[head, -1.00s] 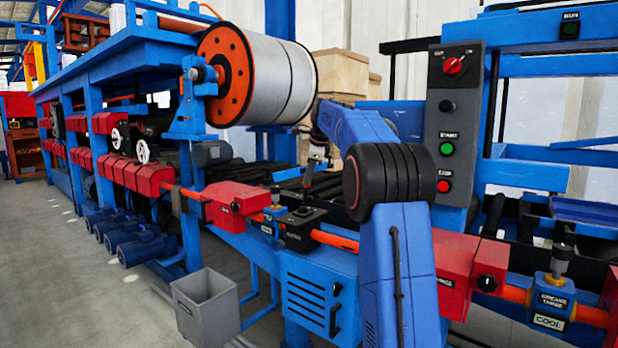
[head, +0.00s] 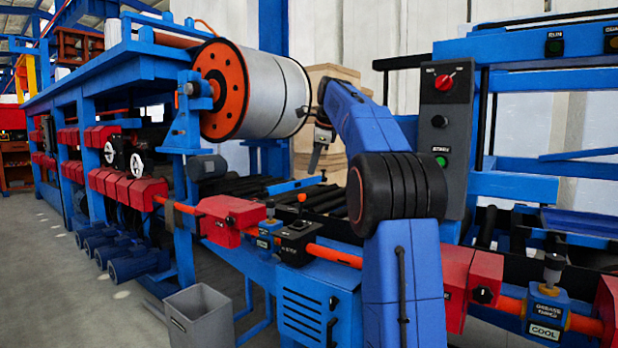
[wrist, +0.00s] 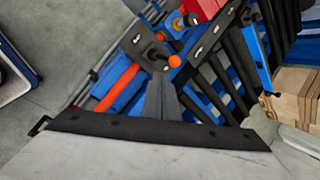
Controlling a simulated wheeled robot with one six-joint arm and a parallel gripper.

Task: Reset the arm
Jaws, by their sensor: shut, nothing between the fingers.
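My gripper (head: 314,170) hangs from the end of my blue arm, in front of the wooden crates and above the roller bed. Its dark grey fingers are together, with nothing between them. In the wrist view the shut fingers (wrist: 161,82) point up the picture towards a black lever box (wrist: 150,50) with an orange knob. In the head view that black lever box (head: 297,241) is below my gripper, its orange knob just under the fingertips in the picture. A gap shows between them. My arm's elbow hides part of the machine behind it.
A large orange and grey reel (head: 270,90) stands left of my forearm. A grey control panel (head: 439,135) with a red rotary switch and a green button is right of my arm. Wooden crates (head: 323,160) are behind. A grey bin (head: 199,318) stands on the floor.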

